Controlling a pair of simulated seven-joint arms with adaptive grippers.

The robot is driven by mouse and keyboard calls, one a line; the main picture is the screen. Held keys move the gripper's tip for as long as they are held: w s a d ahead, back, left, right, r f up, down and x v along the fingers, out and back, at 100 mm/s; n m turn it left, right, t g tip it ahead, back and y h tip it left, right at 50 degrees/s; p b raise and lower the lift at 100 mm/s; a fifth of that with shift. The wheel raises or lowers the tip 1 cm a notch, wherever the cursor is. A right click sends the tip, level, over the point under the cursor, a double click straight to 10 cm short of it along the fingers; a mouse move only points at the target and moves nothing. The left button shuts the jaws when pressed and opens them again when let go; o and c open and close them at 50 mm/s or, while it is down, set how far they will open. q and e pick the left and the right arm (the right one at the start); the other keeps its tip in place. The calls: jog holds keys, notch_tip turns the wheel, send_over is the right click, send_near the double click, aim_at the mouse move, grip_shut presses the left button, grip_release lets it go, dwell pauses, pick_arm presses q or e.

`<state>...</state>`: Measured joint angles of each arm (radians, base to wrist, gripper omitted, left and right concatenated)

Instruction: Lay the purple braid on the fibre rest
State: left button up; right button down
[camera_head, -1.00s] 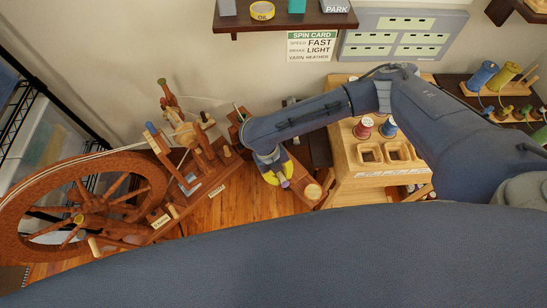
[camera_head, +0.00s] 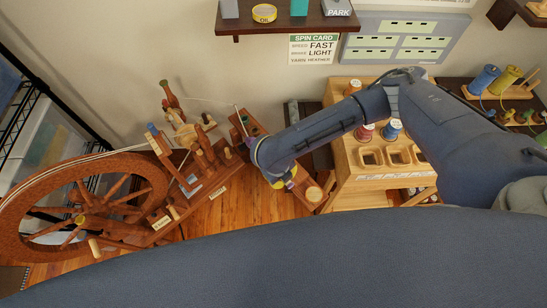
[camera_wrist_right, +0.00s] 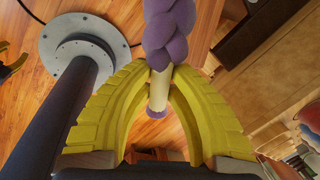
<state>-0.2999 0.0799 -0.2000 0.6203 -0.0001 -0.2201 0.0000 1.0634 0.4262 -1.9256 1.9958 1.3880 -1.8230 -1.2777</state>
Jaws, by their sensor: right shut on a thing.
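The purple braid (camera_wrist_right: 167,38) runs up out of the top of the right wrist view. Its cream band (camera_wrist_right: 159,88) and purple end lie between the yellow fingers of my right gripper (camera_wrist_right: 160,80), which is shut on it. In the head view my right gripper (camera_head: 284,181) is mostly hidden under my right arm, above a slanting wooden board (camera_head: 305,190). The braid is largely hidden there. I cannot tell which part is the fibre rest. A yellow and black piece at the left edge of the right wrist view looks like my left gripper (camera_wrist_right: 10,66); its opening is unclear.
A spinning wheel (camera_head: 150,190) with its upright posts stands left of my right gripper. A wooden stand (camera_head: 365,175) with square cups and spools is to the right. A shelf (camera_head: 290,22) and a spin card (camera_head: 313,49) are on the wall behind.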

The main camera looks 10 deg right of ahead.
send_over(301, 177)
jog(key=shift+s+a+f, duration=0.1)
jog(key=shift+f, duration=0.7)
jog(key=shift+s+a+f, duration=0.1)
jog(key=shift+f, duration=0.7)
dwell(0.4)
jog(key=shift+f, duration=0.25)
jog(key=shift+f, duration=0.65)
jog(key=shift+f, duration=0.45)
jog(key=c, duration=1.3)
grip_release()
jog(key=shift+r, duration=0.1)
